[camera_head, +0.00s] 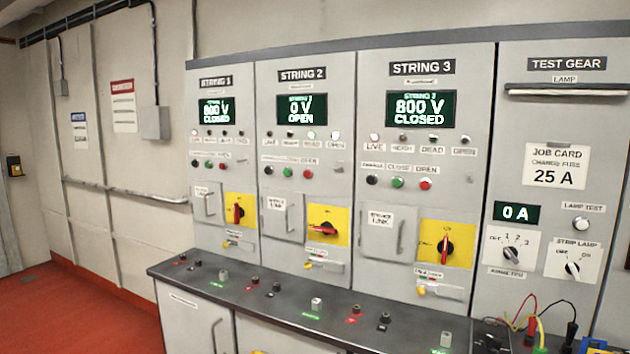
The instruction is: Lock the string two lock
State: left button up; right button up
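The string two panel (270,200) stands between string one and string three. Its display (302,109) reads 0 V OPEN, and two lamps at the right of its lamp row look lit. Its red switch handle (322,229) lies nearly level on a yellow plate (340,238). Below the plate is a small labelled fitting with a yellow piece (308,265) at its left, which may be the string two lock; its state is too small to tell. The fuse link door (282,217) looks closed. Neither of my grippers is in view.
String one (217,112) and string three (421,109) displays read 800 V CLOSED, with upright red handles. A dark bench top (270,300) with terminals juts out below the panels. Test gear with leads (540,320) sits at the right. Red floor (90,310) is clear at left.

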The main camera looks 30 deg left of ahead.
aim_at(308, 265)
jog(key=i+j, duration=0.2)
jog(key=i, duration=0.15)
jog(key=i+j+u, duration=0.1)
jog(key=i, duration=0.3)
jog(key=i+j, duration=0.2)
jog(key=i, duration=0.15)
